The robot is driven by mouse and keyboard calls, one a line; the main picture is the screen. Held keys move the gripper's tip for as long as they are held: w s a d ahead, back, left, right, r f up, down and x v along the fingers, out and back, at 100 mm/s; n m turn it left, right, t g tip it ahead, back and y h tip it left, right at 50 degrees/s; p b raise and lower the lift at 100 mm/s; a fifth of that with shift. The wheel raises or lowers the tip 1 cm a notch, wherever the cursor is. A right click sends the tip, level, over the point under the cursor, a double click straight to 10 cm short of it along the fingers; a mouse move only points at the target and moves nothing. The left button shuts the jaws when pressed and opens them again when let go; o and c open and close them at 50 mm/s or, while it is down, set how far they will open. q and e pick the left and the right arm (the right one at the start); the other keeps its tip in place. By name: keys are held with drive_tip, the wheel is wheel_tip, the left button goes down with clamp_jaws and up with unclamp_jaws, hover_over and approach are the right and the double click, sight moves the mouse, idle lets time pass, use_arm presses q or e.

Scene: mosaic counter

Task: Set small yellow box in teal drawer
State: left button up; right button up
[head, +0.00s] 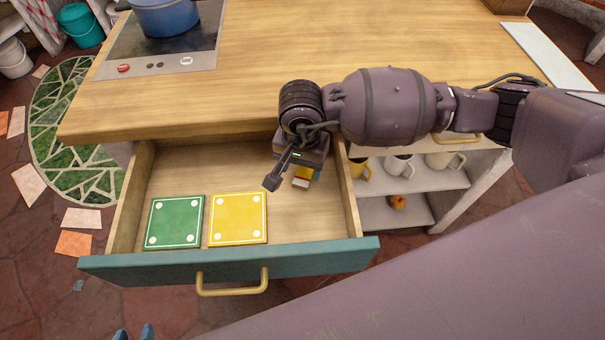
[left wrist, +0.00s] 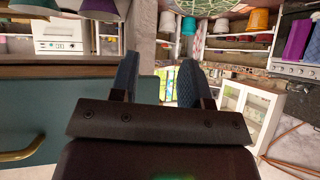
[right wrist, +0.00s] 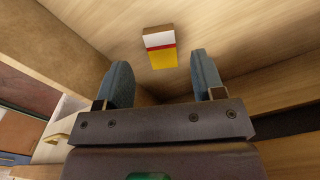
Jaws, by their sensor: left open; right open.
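The teal drawer (head: 330,257) is pulled out under the counter, with its inside open to view. The small yellow box (head: 302,178), with a red stripe and a white band, is inside the drawer's right part, below my right gripper (head: 292,176). In the right wrist view the box (right wrist: 161,47) is ahead of the open fingers (right wrist: 156,80), apart from both. I cannot tell whether it lies flat on the drawer floor. My left gripper (left wrist: 158,80) is open and empty, outside the drawer; its fingertips show at the bottom edge of the head view (head: 134,333).
A green square (head: 175,222) and a yellow square (head: 238,218) lie side by side in the drawer's front left. A blue pot (head: 165,18) stands on the hob. Mugs (head: 398,166) stand on the shelf to the right. The counter top near the drawer is clear.

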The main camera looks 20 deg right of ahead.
sight(302, 181)
wheel_tip(302, 181, up, 8)
drive_tip(key=p, duration=0.1)
drive_tip(key=shift+f, duration=0.2)
idle(0.4)
